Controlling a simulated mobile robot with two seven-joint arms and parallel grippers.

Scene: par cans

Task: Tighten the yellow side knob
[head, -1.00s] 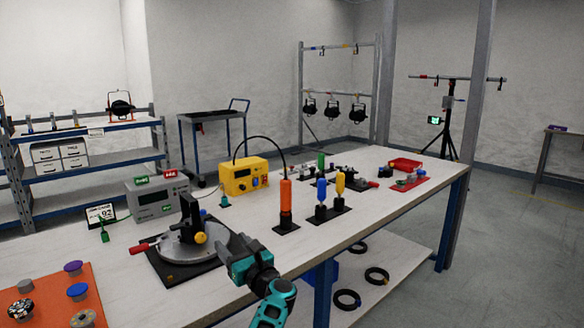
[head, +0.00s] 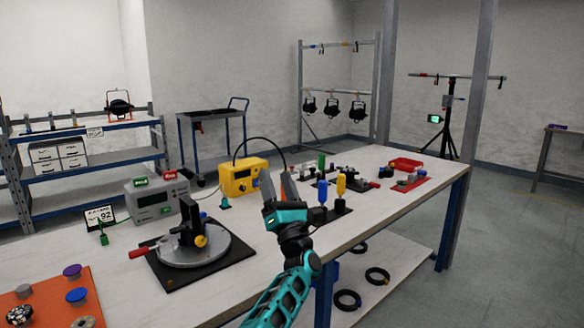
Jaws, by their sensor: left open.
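The yellow side knob (head: 201,241) sticks out from the side of a round grey turntable fixture (head: 185,252) with a black upright block and a red-tipped handle (head: 139,251). The fixture stands on a black base plate on the white table. My left gripper (head: 279,185) is open, to the right of the knob and apart from it, with its grey fingers pointing up and away. The orange-handled tool that stood there is hidden behind the gripper. My right gripper is not in view.
Blue and yellow handled tools (head: 341,184) stand just right of the gripper. A yellow box (head: 243,177) and a grey meter (head: 155,198) stand behind the fixture. An orange mat (head: 50,283) with several knobs lies at front left. The tabletop between fixture and gripper is clear.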

